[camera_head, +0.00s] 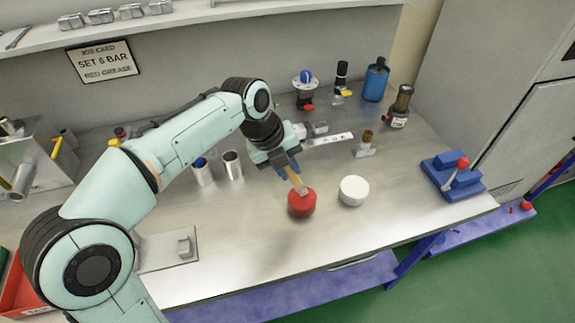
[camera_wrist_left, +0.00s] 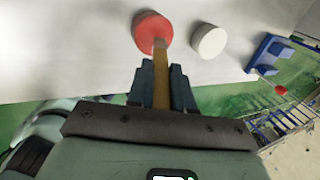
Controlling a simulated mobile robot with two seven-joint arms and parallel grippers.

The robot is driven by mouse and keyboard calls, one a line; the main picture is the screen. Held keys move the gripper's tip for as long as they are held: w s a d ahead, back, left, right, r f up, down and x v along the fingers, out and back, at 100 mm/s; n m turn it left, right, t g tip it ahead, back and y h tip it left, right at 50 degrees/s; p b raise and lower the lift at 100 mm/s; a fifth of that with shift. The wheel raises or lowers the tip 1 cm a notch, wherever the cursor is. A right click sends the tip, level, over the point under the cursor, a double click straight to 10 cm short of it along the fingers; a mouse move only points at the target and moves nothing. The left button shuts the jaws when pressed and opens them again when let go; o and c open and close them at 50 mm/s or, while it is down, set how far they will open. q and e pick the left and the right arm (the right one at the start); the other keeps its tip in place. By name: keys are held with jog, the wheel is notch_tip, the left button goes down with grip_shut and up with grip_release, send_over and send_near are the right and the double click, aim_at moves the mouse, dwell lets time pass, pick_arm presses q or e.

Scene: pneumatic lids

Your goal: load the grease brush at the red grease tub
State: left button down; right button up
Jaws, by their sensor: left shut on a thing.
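The red grease tub (camera_head: 301,206) stands on the metal bench, left of a white tub (camera_head: 354,190). My left gripper (camera_head: 285,163) is shut on the grease brush (camera_head: 295,180), which has a wooden handle. The brush points down at a tilt, its lower end at the top of the red tub. I cannot tell whether it touches the grease. In the left wrist view the brush (camera_wrist_left: 178,82) runs from between the fingers to the edge of the red tub (camera_wrist_left: 152,30); the white tub (camera_wrist_left: 208,40) is beside it. My right gripper is not in view.
A blue bottle (camera_head: 375,80), regulators and fittings stand at the back. A blue vise-like fixture (camera_head: 452,176) is at the right. A job card (camera_head: 103,62) reads "SET 6 BAR RED GREASE". The front bench is clear.

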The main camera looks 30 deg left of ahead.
pick_arm(q)
jog(key=shift+f+b, duration=0.5)
jog(key=shift+f, duration=0.15)
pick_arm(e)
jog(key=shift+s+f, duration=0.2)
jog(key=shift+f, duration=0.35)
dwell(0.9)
pick_arm(q)
jog(key=shift+r+p, duration=1.1)
jog(key=shift+r, duration=0.5)
jog(key=shift+r+p, duration=1.35)
jog(key=shift+r, duration=0.7)
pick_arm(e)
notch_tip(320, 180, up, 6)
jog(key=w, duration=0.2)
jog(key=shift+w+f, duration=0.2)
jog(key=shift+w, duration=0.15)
pick_arm(q)
jog(key=shift+f, duration=0.1)
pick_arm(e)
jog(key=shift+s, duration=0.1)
